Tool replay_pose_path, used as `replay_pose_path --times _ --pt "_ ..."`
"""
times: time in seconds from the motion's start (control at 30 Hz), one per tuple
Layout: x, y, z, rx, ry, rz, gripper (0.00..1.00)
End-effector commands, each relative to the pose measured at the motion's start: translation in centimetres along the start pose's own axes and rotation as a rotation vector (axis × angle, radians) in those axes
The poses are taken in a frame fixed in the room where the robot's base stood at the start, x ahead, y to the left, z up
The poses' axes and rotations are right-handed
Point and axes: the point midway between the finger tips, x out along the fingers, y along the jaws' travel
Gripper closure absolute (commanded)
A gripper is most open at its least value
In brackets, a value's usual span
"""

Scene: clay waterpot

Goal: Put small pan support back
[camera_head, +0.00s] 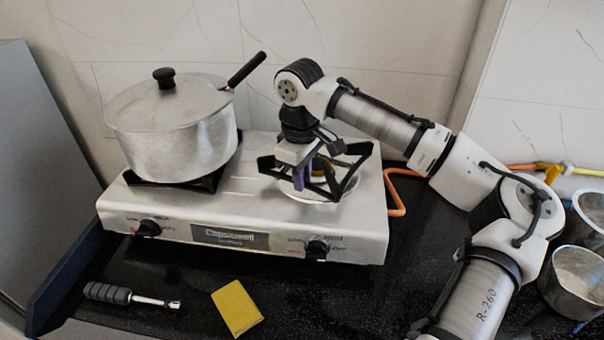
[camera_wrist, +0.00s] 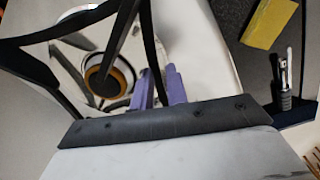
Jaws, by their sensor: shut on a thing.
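The small pan support (camera_head: 343,173) is a black metal frame at the right burner of the silver two-burner stove (camera_head: 278,180). My gripper (camera_head: 299,181) points down over that burner with its purple fingers shut on the near-left part of the support. In the wrist view the purple fingers (camera_wrist: 160,90) close around a dark bar of the support (camera_wrist: 125,20). The burner (camera_wrist: 108,78), with its brass ring, shows beneath the frame. I cannot tell whether the support rests fully on the stove or is slightly raised.
A lidded silver pot (camera_head: 180,130) stands on the left burner, its black handle pointing toward my arm. A screwdriver-like tool (camera_head: 130,295) and a yellow sponge (camera_head: 237,307) lie on the black counter in front. Metal bowls (camera_head: 578,280) stand at the right; an orange hose (camera_head: 397,190) runs behind.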

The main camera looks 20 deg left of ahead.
Motion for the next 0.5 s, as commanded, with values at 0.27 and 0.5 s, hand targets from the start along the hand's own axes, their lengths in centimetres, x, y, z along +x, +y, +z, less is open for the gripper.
replay_pose_path --times 0.27,0.5 --pt "0.2 0.0 0.0 0.0 0.002 0.001 1.0" --pt "0.9 0.0 0.0 -0.001 0.001 0.001 1.0"
